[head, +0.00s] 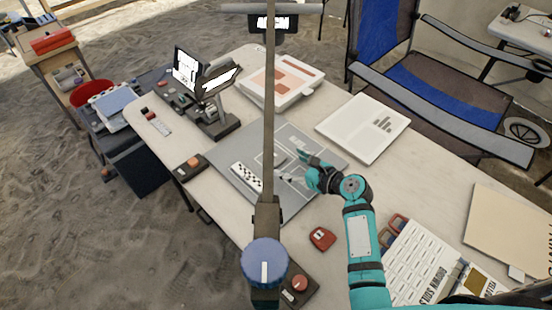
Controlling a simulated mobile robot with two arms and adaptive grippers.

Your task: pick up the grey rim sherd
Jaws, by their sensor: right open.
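A grey mat (235,178) lies on the table, marked with pale outlines. A small greyish piece (279,159) lies on it just right of the dark post and may be the grey rim sherd; it is too small to be sure. My right gripper (292,168) is over the right part of the mat, its fingers spread and pointing left toward that piece. The gripper looks empty. I cannot tell its height above the mat. My left gripper is not in view.
A dark post with a blue knob (264,258) stands in front, hiding part of the mat.

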